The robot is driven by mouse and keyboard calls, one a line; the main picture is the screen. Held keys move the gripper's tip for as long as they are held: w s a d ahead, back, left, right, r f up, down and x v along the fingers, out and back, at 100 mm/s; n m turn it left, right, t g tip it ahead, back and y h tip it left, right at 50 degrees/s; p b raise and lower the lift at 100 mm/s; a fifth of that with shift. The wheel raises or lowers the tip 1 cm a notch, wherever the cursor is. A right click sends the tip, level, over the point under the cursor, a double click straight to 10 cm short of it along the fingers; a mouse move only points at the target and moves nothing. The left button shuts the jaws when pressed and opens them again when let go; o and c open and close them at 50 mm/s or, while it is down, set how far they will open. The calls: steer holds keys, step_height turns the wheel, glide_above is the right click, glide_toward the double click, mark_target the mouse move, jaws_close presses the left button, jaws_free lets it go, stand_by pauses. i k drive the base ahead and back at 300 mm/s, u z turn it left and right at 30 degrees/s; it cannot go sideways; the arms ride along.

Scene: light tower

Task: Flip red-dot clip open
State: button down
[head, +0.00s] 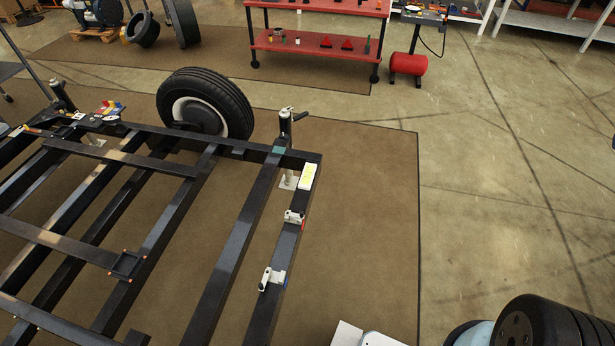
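Two small white clips sit on the right-hand beam of the black trailer frame (230,255). The farther clip (293,217) shows small reddish marks. The marks are too small to tell which clip bears the red dot, or whether either clip is open or shut. My gripper is not in view.
A white block with a yellow label (308,177) and a jack post with a handle (286,125) stand at the frame's far corner. A tyre (205,104) is behind. The brown mat (365,220) right of the frame is clear. A red cart (320,45) stands farther back.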

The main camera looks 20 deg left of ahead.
mark_target(301, 215)
steer(key=u, duration=0.35)
steer(key=i, duration=0.85)
steer(key=u, duration=0.6)
steer(key=k, duration=0.95)
steer(key=u, duration=0.15)
steer(key=i, duration=0.95)
steer(key=z, duration=0.1)
